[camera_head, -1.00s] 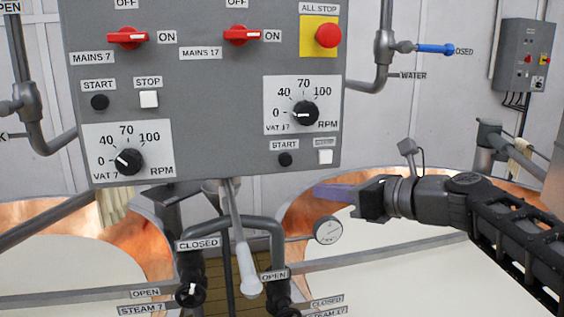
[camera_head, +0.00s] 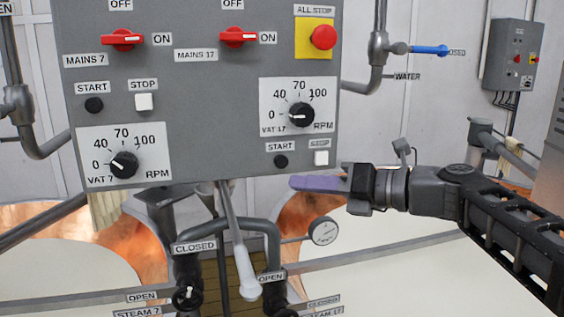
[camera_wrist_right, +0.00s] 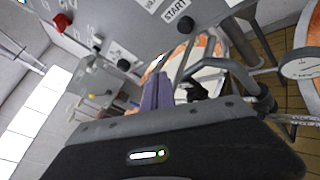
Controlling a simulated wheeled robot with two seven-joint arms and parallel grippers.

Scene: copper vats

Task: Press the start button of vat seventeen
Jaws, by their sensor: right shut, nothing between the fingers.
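The start button of vat seventeen (camera_head: 281,161) is a small black round button under a START label, below the VAT 17 dial (camera_head: 302,114) on the grey panel (camera_head: 200,90). A white stop button (camera_head: 321,158) sits to its right. My right gripper (camera_head: 293,183) has purple fingers, shut and empty, pointing left just below the panel's lower edge in the picture, a little under the start button. I see no contact with the button. In the right wrist view the shut fingers (camera_wrist_right: 150,92) lie below the black start button (camera_wrist_right: 185,26). My left gripper is not in view.
A red ALL STOP button (camera_head: 323,37) and red mains switches (camera_head: 238,37) are higher on the panel. Vat 7's start button (camera_head: 94,105) is at left. Below are pipes, a white-tipped lever (camera_head: 248,288) and a gauge (camera_head: 323,231).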

